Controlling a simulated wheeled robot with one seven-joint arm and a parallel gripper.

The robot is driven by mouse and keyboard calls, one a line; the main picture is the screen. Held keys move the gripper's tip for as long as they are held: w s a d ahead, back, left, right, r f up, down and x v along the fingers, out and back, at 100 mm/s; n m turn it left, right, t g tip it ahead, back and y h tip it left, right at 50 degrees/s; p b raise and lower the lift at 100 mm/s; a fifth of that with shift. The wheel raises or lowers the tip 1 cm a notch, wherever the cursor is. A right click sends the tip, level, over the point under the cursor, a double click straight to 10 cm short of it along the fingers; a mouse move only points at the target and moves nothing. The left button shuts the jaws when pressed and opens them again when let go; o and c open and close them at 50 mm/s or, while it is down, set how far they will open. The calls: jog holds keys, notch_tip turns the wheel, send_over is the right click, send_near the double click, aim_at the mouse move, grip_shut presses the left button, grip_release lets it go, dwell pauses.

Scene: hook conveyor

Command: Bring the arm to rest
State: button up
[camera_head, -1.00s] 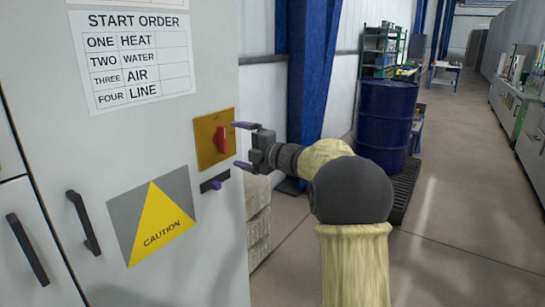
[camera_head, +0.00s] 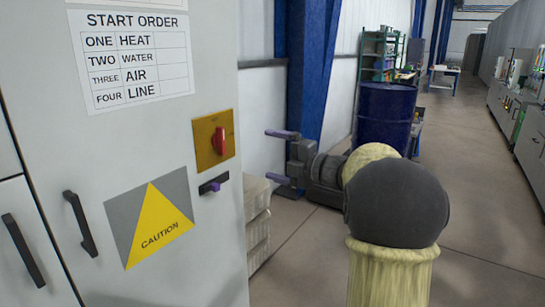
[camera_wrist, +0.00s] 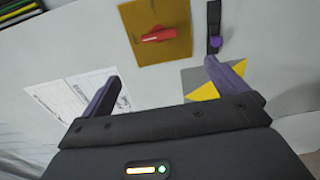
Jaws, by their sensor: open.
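My gripper (camera_head: 281,157) is open and empty, its two purple fingers apart. In the head view it stands in the air to the right of the grey cabinet (camera_head: 160,120), clear of its face. In the wrist view my gripper (camera_wrist: 160,80) faces the cabinet front with nothing between the fingers. A red rotary switch (camera_head: 219,140) on a yellow plate (camera_head: 203,136) is on the cabinet; the switch also shows in the wrist view (camera_wrist: 159,36). Below it is a small black slot with a purple knob (camera_head: 214,187).
The cabinet bears a START ORDER sheet (camera_head: 132,60), a yellow caution sign (camera_head: 154,225) and black handles (camera_head: 80,222). A blue post (camera_head: 312,70) and a blue drum (camera_head: 386,112) stand beyond my arm. The floor to the right (camera_head: 470,190) is clear.

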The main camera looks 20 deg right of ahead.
jog(key=s+a+f+m+g+h, duration=0.1)
jog(key=s+f+m+h, duration=0.1)
jog(key=f+m+h, duration=0.5)
jog(key=s+a+f+m+g+h, duration=0.15)
jog(key=f+m+h, duration=0.25)
jog(key=f+m, duration=0.55)
jog(key=s+a+f+m+g, duration=0.35)
jog(key=s+f, duration=0.25)
jog(key=s, duration=0.5)
jog(key=s+a+f+m+g, duration=0.3)
jog(key=s+f+m+g, duration=0.3)
jog(key=s, duration=0.5)
jog(key=w+p+v, duration=0.3)
jog(key=p+v, duration=1.4)
jog(key=p, duration=0.1)
jog(key=shift+r+n+p, duration=0.3)
jog(key=shift+r+p, duration=0.1)
jog(key=shift+r, duration=0.2)
